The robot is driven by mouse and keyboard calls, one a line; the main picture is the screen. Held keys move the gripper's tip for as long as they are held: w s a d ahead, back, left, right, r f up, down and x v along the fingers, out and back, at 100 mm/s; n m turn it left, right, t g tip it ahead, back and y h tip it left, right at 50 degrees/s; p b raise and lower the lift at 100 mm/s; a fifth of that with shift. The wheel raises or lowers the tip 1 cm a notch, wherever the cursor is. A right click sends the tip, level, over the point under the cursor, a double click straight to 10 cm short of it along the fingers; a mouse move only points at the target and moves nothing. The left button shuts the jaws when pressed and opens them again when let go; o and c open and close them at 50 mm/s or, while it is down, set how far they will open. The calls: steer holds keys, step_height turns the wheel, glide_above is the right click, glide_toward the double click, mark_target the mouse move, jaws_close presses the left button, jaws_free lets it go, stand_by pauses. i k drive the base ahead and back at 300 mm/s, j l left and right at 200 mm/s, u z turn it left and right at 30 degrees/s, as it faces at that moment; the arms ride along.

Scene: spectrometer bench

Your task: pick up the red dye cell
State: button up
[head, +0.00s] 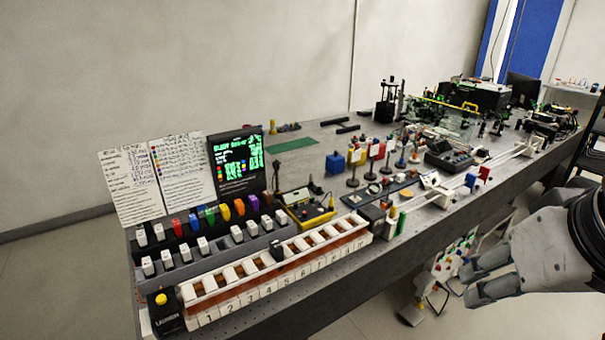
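A small red dye cell (177,227) stands in the back row of a dark rack at the left end of the bench. White cells are on its left, and a blue cell (193,221) is right next to it. My grey gripper (468,284) is at the lower right, in front of the bench's edge and far from the red cell. Its two fingers point left and look apart, with nothing between them.
A numbered white rack (270,279) and a yellow-button box (165,308) stand in front. Two written sheets (132,185) and a dark screen (237,160) stand behind. Optics crowd the bench's far end.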

mark_target(176, 225)
steer(key=j+z, duration=0.85)
steer(key=j, duration=0.15)
steer(key=k+j+z, duration=0.1)
steer(key=j+z, duration=0.3)
steer(key=k+j, duration=0.1)
steer(key=j, duration=0.35)
steer(key=k+j, duration=0.15)
steer(key=j, duration=0.25)
steer(key=k+j, duration=0.1)
steer(key=j, duration=0.35)
steer(key=k+j, duration=0.1)
steer(key=j, duration=0.3)
steer(key=k+j, duration=0.1)
steer(key=j, duration=0.35)
steer(key=k+j, duration=0.15)
steer(key=j, duration=0.25)
steer(key=k+j, duration=0.1)
steer(key=j, duration=0.35)
steer(key=k+j, duration=0.1)
steer(key=j, duration=1.45)
steer(key=i, duration=0.05)
